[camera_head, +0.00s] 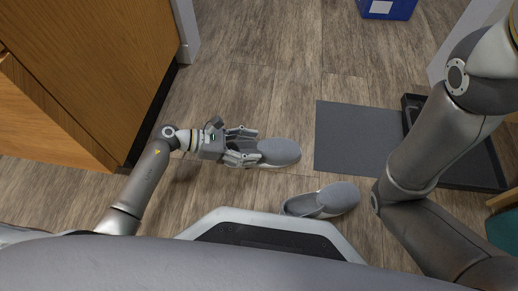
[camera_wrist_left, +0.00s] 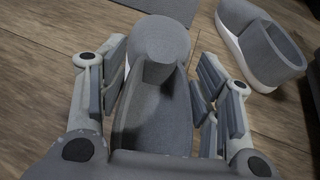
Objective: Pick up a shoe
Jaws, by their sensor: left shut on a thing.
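A grey slip-on shoe (camera_head: 279,152) with a pale sole lies at the middle of the head view, its heel end between the fingers of my left gripper (camera_head: 243,147). In the left wrist view the left gripper's fingers stand on both sides of this shoe (camera_wrist_left: 158,105), shut on it. I cannot tell whether it is off the floor. A second grey shoe (camera_head: 322,200) lies on the floor nearer my base; it also shows in the left wrist view (camera_wrist_left: 258,45). My right arm comes in from the right, but its gripper is not in view.
A dark grey mat (camera_head: 355,138) lies on the wood floor right of the held shoe, with a black tray (camera_head: 470,165) beyond it. A wooden cabinet (camera_head: 95,70) stands at left. A blue bin (camera_head: 388,8) is at the far top. Floor beyond the gripper is clear.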

